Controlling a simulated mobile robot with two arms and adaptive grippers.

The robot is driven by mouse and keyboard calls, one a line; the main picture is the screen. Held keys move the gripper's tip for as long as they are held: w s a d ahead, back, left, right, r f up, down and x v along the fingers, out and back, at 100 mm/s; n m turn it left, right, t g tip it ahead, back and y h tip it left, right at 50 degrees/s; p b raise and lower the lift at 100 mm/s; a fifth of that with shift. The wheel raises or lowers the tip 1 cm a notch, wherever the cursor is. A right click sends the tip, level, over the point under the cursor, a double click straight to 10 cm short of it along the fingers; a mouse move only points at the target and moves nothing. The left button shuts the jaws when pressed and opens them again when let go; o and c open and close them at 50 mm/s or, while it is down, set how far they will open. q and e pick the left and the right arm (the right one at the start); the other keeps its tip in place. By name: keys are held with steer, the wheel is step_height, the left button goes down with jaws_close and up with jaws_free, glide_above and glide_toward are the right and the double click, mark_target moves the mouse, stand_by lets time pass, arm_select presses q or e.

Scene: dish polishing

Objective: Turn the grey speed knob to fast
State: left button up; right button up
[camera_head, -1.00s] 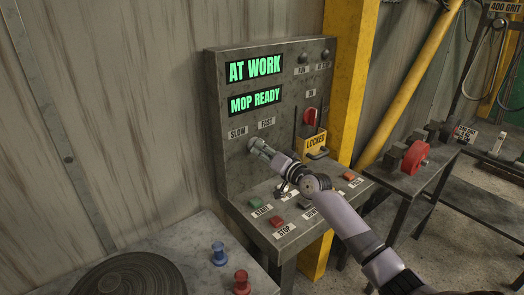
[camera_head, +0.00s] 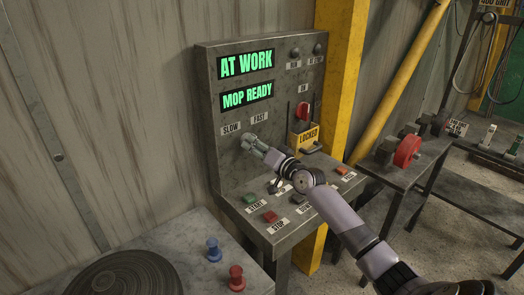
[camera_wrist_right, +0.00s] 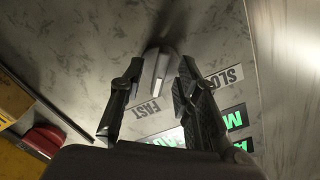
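The grey speed knob (camera_wrist_right: 160,70) shows in the right wrist view between my right gripper's fingers (camera_wrist_right: 161,72). Its pale ridge runs roughly toward the FAST label (camera_wrist_right: 148,108), and the SLOW label (camera_wrist_right: 233,75) lies to the right. A gap shows on each side of the knob, so the fingers look open around it, not clamped. In the head view my right gripper (camera_head: 252,142) is at the panel just below the SLOW and FAST labels and mostly hides the knob. My left gripper is in neither view.
The grey control panel (camera_head: 222,165) shows AT WORK and MOP READY. A red switch (camera_head: 303,113) with a yellow LOCKED tag (camera_head: 303,138) is to the right. A dark round disc (camera_head: 125,277) lies lower left.

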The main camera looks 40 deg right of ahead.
steer(key=s+d, duration=0.1)
steer(key=s, duration=1)
steer(key=shift+s, duration=0.4)
